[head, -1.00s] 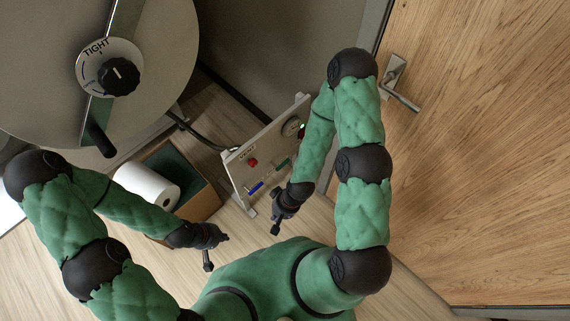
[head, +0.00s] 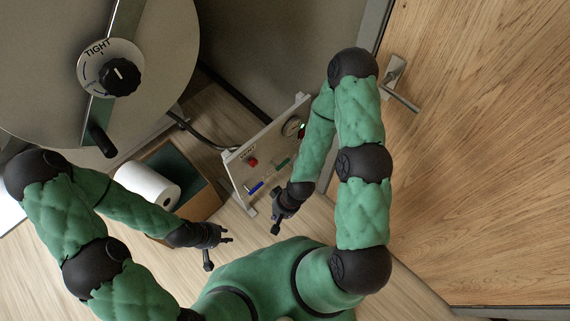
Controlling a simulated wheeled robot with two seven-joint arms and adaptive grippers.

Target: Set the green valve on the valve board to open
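The valve board (head: 240,171) is a grey upright panel standing on the floor-like wooden surface, left of my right forearm. The green valve (head: 282,163) shows as a small green handle low on its face, slanting up to the right, roughly parallel to the blue handle (head: 255,188). Its marked setting is too small to read. My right gripper (head: 276,194) is in front of the board, below the green handle in the picture and apart from it; its fingers are too dark to judge. My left gripper (head: 229,236) is lower left of the board, fingers spread and empty.
The board also carries a red button (head: 253,162), a gauge (head: 290,127) and a lit green lamp (head: 302,126). An open box (head: 205,203) and a white roll (head: 147,185) are to its left. A large round cover with a black knob (head: 119,77) is upper left. A wooden door (head: 490,150) is right.

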